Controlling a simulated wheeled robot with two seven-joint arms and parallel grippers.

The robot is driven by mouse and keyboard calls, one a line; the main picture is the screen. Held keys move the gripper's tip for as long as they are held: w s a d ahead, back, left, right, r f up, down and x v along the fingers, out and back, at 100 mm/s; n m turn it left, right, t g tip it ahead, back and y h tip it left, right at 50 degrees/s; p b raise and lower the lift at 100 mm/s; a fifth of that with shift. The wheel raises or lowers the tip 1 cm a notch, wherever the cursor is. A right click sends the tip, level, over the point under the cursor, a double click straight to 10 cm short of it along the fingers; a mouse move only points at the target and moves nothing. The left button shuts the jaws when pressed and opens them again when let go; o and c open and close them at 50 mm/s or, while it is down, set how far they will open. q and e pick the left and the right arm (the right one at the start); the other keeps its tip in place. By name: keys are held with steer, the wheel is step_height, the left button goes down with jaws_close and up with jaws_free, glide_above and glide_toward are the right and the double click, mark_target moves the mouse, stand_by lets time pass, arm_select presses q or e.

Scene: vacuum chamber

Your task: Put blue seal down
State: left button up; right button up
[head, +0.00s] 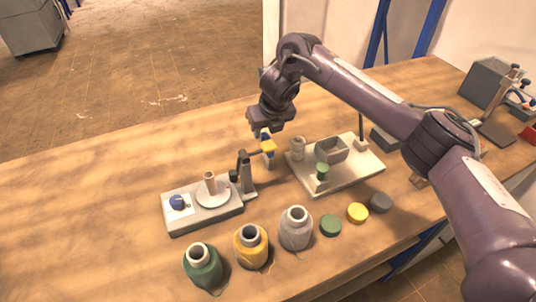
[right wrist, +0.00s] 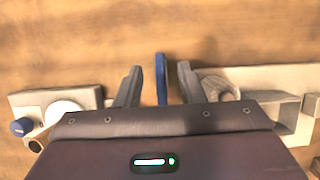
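The blue seal (right wrist: 161,80) is a thin upright piece seen edge-on in the right wrist view. It stands between the two fingers of my right gripper (right wrist: 160,86). Bare wood shows on both sides of it near the fingertips. Whether the fingers touch it lower down is hidden by the gripper body. I cannot tell what that yellow piece belongs to. My left gripper is in neither view.
A grey device (head: 222,220) with a blue knob, round plate and dark post stands left. A pale base (head: 350,180) with a grey box and green cylinder is right. The table's back left is clear.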

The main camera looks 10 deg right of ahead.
steer(key=shift+x, duration=1)
steer(key=shift+w, duration=0.1)
jaws_close()
steer(key=shift+r, duration=0.1)
